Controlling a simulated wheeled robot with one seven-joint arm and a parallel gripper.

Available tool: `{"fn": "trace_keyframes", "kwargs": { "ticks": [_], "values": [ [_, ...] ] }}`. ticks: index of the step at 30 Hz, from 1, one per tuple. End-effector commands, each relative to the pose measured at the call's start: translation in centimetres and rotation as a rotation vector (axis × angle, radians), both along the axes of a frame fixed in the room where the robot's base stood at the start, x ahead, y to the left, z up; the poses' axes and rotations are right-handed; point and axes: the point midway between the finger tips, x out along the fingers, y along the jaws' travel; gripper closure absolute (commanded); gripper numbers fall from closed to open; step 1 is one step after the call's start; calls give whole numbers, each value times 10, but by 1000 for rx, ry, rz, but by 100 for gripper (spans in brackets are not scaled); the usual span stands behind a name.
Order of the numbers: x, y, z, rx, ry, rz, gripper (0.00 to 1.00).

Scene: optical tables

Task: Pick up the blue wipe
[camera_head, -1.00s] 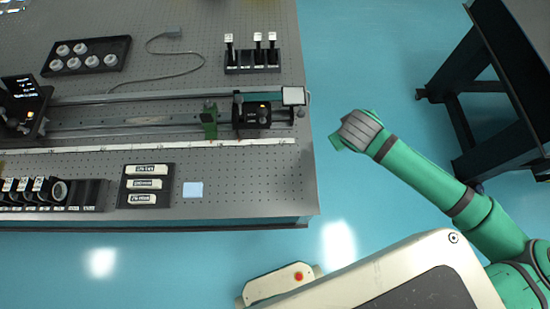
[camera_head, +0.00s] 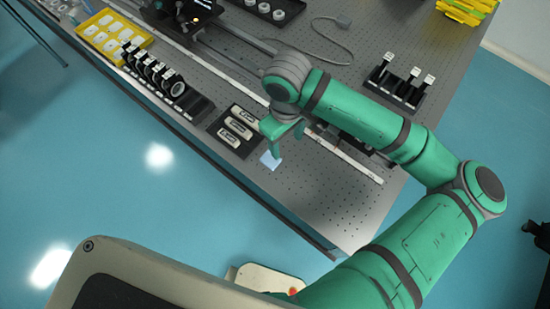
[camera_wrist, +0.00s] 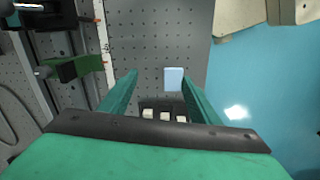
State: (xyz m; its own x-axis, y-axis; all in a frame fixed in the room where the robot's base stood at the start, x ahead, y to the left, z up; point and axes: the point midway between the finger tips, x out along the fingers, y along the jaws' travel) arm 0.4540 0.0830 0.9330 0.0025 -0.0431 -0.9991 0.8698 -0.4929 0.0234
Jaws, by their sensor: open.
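The blue wipe (camera_head: 270,160) is a small pale blue square lying flat on the perforated table top near its front edge, beside a black tray of labelled white blocks. In the wrist view the wipe (camera_wrist: 174,79) lies between the lines of my two green fingers, nearer the right one. My gripper (camera_head: 285,146) is over the table close to the wipe. In the wrist view my gripper (camera_wrist: 160,82) is open with nothing between its fingers. I cannot tell exactly how high the fingertips are above the table.
The black tray (camera_head: 220,138) of white blocks is just left of the wipe. A row of black-mounted lenses (camera_head: 160,78) and a yellow tray (camera_head: 113,36) are farther left. A rail with a green mount (camera_wrist: 75,68) runs behind. The table top (camera_head: 320,200) right of the wipe is bare.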

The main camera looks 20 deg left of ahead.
Motion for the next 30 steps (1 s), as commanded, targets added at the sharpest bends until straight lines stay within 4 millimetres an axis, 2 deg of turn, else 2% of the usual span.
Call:
{"fn": "trace_keyframes", "kwargs": {
  "ticks": [1,3,7,16,25,30],
  "values": [
    [-3,16,4,15,2,56,44],
    [-7,30,8,29,4,112,44],
    [-10,42,8,43,8,162,44],
    [-11,42,-32,43,9,166,44],
    [-13,43,-54,43,8,166,44],
    [-16,43,-78,43,8,164,44]
  ]
}}
